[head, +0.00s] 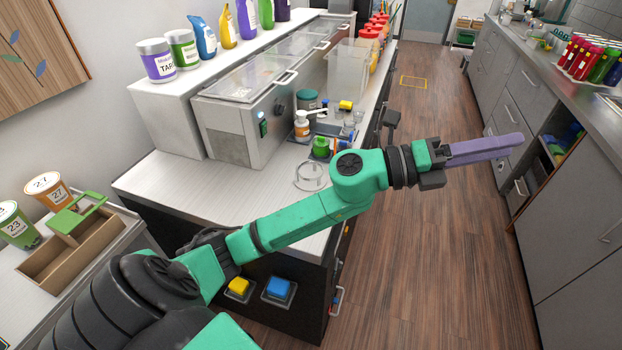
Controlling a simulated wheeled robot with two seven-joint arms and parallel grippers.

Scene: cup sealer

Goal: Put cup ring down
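A thin, pale metal ring (310,177) that looks like the cup ring lies on the white counter (190,190), beside my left arm's elbow. My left gripper (505,146) has long purple fingers and reaches right, over the wooden floor, well away from the ring. The two fingers overlap in this view, so any gap between them is hard to judge. I see nothing held at their tips. My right gripper is not in view.
A grey machine with clear lids (262,80) stands on the counter. A wooden caddy (75,245) and cups are at the left. The aisle floor (430,260) is clear.

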